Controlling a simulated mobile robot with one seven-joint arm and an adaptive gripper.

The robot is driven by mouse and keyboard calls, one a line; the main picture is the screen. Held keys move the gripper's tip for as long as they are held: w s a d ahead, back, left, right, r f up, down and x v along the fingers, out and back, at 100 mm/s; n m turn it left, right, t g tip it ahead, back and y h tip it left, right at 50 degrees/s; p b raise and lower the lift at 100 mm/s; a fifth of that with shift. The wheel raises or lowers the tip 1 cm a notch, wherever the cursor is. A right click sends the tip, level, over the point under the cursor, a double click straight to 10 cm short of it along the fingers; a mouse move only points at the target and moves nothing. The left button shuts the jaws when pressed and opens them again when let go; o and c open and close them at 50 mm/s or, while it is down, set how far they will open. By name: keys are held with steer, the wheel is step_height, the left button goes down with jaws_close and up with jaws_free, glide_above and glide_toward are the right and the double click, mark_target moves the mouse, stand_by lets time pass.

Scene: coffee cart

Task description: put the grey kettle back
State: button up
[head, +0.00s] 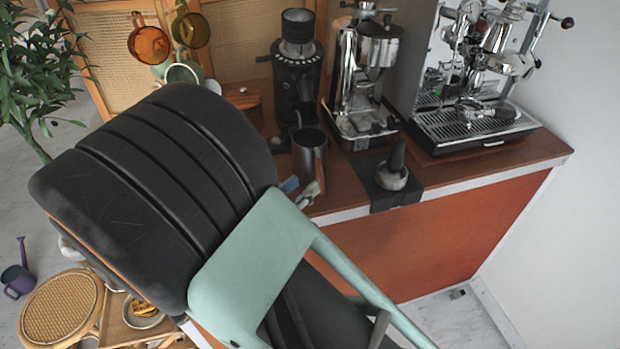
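No thing in the head view is clearly the grey kettle. A dark grey metal vessel (310,158) stands upright near the counter's front edge, left of the black mat. Its spout or handle cannot be made out, so I cannot tell whether it is the kettle. My gripper cannot be made out. A large black and mint-green shape fills the lower left foreground and hides the left part of the counter.
The wooden counter (478,170) holds a black grinder (297,85), a chrome machine (358,75) and an espresso machine (470,125). A tamper (393,168) stands on a black mat (400,196). Small blue and pale items lie by the front edge. A rattan stool (60,310) stands lower left.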

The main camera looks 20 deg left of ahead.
steer(key=v, duration=0.7)
steer(key=shift+s, duration=0.1)
